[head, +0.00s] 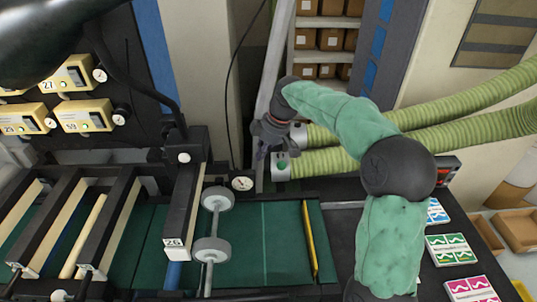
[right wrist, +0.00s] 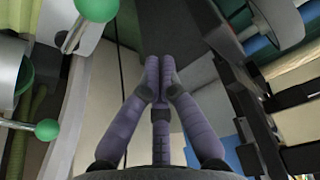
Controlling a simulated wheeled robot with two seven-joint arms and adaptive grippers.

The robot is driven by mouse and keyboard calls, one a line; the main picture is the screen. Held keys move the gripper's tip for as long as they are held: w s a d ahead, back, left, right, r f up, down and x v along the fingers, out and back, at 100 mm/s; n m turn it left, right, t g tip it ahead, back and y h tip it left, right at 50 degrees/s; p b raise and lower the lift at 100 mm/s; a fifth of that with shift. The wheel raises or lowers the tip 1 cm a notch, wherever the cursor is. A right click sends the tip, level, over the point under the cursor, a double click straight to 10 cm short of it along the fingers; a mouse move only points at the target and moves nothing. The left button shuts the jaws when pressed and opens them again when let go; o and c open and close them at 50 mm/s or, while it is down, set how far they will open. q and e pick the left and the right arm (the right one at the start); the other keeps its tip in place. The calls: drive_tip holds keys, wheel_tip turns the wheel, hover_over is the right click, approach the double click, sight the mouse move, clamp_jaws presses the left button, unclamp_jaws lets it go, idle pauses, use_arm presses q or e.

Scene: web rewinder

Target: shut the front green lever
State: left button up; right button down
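The front green lever has a green ball knob (head: 282,163) on the grey end fitting of the lower, nearer green hose in the head view. The right wrist view shows two green ball knobs on thin metal rods, one large at the top (right wrist: 97,8) and one at the left (right wrist: 47,130); I cannot tell which is the front one. My right gripper (head: 262,153) is just left of the hose fittings in the head view. In the right wrist view its purple fingers (right wrist: 157,65) meet at the tips with nothing visible between them, apart from both knobs. My left gripper is not in view.
Two ribbed green hoses (head: 470,135) run right from the fittings. A gauge (head: 242,184) and white rollers (head: 212,250) lie at the near left, by the green machine bed (head: 283,240). Shelves with boxes (head: 330,40) stand behind. Colored cards (head: 450,249) lie at right.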

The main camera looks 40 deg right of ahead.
drive_tip(key=v, duration=0.9)
drive_tip(key=shift+s+d, duration=0.15)
drive_tip(key=shift+s, duration=0.1)
drive_tip(key=shift+w+r, duration=0.1)
drive_tip(key=shift+r, duration=0.05)
drive_tip(key=s+a+r+p, duration=0.2)
drive_tip(key=s+r, duration=0.1)
drive_tip(key=r, duration=0.2)
drive_tip(key=shift+s, duration=0.25)
drive_tip(key=shift+a+f, duration=0.1)
